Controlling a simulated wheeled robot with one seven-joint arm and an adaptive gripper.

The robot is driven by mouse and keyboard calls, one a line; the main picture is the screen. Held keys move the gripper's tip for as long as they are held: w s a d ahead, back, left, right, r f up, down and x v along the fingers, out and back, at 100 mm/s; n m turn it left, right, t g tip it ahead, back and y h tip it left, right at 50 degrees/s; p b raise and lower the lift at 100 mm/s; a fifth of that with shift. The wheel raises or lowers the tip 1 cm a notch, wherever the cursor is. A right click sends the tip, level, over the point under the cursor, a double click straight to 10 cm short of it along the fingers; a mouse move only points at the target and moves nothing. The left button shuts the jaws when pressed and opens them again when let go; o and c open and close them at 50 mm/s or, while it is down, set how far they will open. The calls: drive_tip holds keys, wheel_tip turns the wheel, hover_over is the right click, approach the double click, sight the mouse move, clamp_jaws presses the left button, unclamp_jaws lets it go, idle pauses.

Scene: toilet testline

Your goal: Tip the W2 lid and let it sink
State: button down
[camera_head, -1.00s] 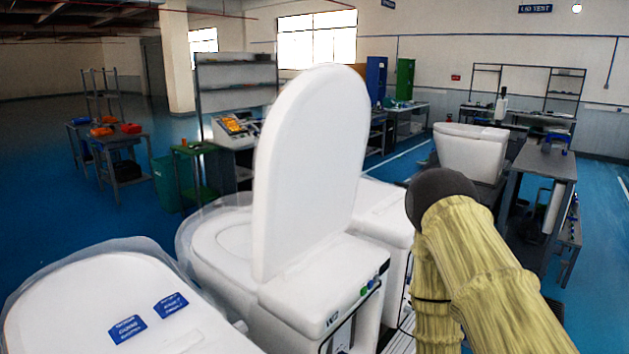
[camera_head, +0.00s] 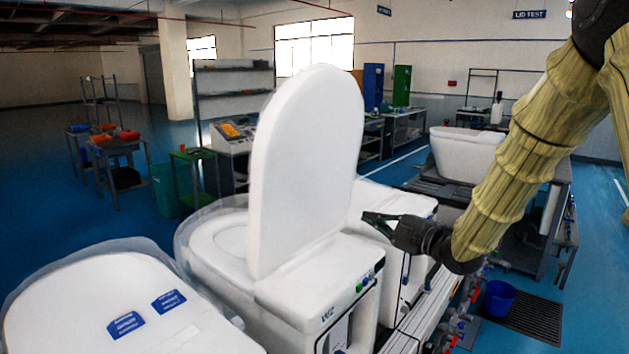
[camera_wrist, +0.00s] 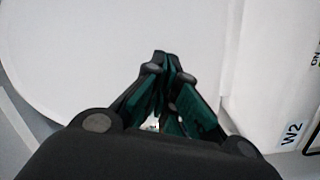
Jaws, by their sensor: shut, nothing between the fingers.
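The white W2 lid (camera_head: 308,165) stands upright on the W2 toilet (camera_head: 318,282), whose label shows on its side. The seat ring (camera_head: 228,240) lies flat over the bowl. My gripper (camera_head: 368,217) is to the right of the lid, just behind it, with its fingers pointing left toward it. In the wrist view my gripper (camera_wrist: 165,62) is shut and empty, fingertips together in front of the lid's white back (camera_wrist: 110,45). Whether the tips touch the lid I cannot tell. The W2 label (camera_wrist: 291,134) shows at the right of the wrist view.
A neighbouring toilet with a shut lid and blue cards (camera_head: 127,325) is at the front left. Another white toilet (camera_head: 398,205) is behind W2, close to my gripper. A blue bucket (camera_head: 498,298) and pipes are at the lower right.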

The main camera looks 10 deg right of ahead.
wheel_tip(320, 180, up, 13)
drive_tip(key=s+n+y, duration=0.1)
drive_tip(key=n+y, duration=0.2)
drive_tip(key=n, duration=0.2)
drive_tip(key=w+a+r+n+p, duration=0.1)
drive_tip(key=w+a+r+p, duration=0.1)
drive_tip(key=w+a, duration=0.3)
drive_tip(key=shift+w+y+p, duration=0.25)
drive_tip(key=shift+y+p, duration=0.05)
drive_tip(key=shift+p, duration=0.15)
